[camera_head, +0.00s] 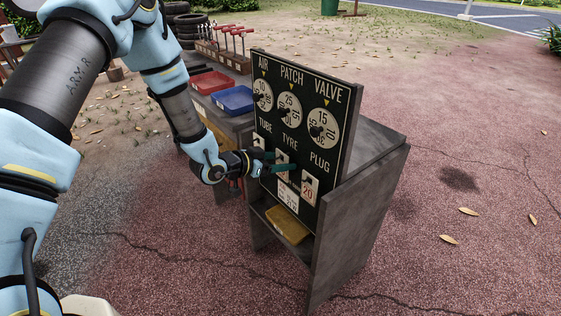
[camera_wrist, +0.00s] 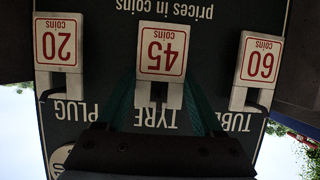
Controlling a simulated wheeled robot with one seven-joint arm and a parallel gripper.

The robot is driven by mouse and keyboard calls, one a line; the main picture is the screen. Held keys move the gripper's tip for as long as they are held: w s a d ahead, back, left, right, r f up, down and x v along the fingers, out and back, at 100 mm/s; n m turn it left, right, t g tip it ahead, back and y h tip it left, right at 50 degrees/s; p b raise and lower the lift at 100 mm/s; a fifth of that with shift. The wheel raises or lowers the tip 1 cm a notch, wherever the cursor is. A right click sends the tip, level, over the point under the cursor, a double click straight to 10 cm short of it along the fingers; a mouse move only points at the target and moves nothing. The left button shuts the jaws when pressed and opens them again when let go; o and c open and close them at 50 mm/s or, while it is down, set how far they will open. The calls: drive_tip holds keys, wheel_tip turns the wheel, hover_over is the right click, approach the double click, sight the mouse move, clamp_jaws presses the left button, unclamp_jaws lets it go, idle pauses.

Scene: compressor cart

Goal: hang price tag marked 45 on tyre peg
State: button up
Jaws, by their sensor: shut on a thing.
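The white price tag marked 45 (camera_wrist: 163,52) is upside down in the wrist view, at the TYRE label of the dark price board (camera_head: 298,128). My gripper (camera_wrist: 160,90) has its green fingers on both sides of the tag's lower, grey hanger part and is shut on it. In the head view my gripper (camera_head: 272,160) is at the board's lower row, and its fingers cover most of this tag. Whether the hanger is over the peg is hidden. The tag marked 20 (camera_wrist: 58,42) hangs at PLUG, and the tag marked 60 (camera_wrist: 259,60) hangs at TUBE.
The board stands on a grey cart (camera_head: 362,205) with a yellow tray (camera_head: 287,225) on its lower shelf. Red (camera_head: 210,82) and blue (camera_head: 232,99) trays sit on a bench behind. Open paving lies to the right.

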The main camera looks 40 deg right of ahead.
drive_tip(key=o, duration=1.3)
